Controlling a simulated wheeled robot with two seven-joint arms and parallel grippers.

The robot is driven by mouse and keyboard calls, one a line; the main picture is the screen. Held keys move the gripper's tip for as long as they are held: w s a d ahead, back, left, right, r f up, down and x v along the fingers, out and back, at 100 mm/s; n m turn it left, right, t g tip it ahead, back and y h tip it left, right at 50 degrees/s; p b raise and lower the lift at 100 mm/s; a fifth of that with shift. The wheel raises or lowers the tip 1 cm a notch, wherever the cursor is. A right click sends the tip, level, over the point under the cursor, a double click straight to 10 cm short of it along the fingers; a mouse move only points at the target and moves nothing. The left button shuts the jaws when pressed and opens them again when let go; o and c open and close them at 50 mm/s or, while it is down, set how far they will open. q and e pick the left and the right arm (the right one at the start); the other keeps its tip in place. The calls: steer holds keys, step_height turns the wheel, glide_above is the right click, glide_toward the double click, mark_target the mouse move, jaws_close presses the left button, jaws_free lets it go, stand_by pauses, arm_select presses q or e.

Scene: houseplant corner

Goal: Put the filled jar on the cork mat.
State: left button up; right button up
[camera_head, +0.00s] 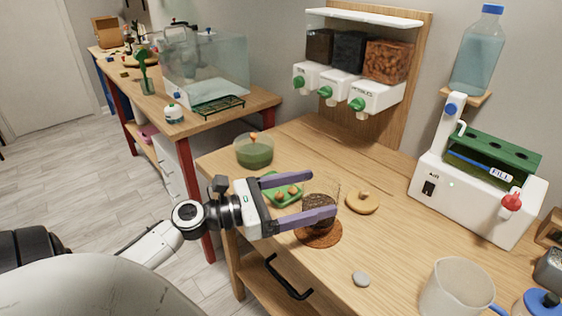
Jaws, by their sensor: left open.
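A clear glass jar (320,199) holds dark brown fill in its lower part. It stands upright on the round brown cork mat (322,241), whose front part shows below the jar. My left gripper (323,194) reaches in from the left, with its two purple fingers spread wide. The jar is between the fingers, near their tips. The lower finger hides part of the jar and mat, so I cannot tell whether a finger touches the glass. My right gripper is not in view.
A cork lid (363,201) lies right of the jar. A green tray (281,193) and a bowl of green stuff (254,151) stand behind the gripper. A white filling machine (473,203) stands right.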

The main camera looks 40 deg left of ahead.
arm_select(q)
steer(key=b+v, duration=0.1)
steer(key=v, duration=0.8)
